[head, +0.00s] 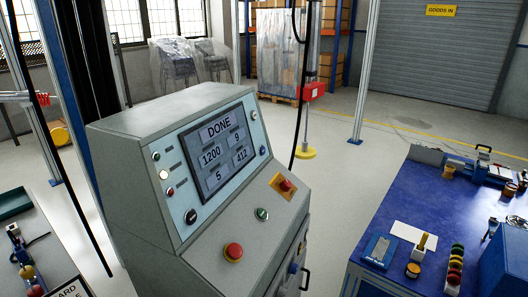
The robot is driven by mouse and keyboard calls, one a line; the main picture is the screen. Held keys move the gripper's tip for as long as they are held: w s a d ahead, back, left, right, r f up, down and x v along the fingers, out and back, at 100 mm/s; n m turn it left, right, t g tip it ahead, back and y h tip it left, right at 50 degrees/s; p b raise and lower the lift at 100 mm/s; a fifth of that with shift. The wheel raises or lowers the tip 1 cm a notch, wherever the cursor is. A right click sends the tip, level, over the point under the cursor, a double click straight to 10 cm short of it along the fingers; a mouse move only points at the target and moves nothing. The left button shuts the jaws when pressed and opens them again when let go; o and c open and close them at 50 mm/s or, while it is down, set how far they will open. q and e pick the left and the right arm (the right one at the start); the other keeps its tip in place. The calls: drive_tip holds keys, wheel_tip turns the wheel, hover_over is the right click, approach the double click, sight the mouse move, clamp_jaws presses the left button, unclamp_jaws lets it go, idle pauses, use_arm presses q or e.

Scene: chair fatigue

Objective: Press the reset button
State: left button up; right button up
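A grey control console (150,135) stands left of centre. Its sloped screen (218,155) reads DONE, with 1200, 9, 5 and 412 below. No button label is legible, so I cannot tell which is the reset button. The lower panel has a red mushroom button (233,251), a green button (262,214) and a red button on an orange plate (286,185). A blue button (293,268) is on the front face. Beside the screen are a black knob (191,216) and small lamps or buttons (163,174). Neither gripper is in view.
A grey table (60,235) is at the left. Open floor (345,185) lies between console and bench. A black cable (301,90) hangs behind the console.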

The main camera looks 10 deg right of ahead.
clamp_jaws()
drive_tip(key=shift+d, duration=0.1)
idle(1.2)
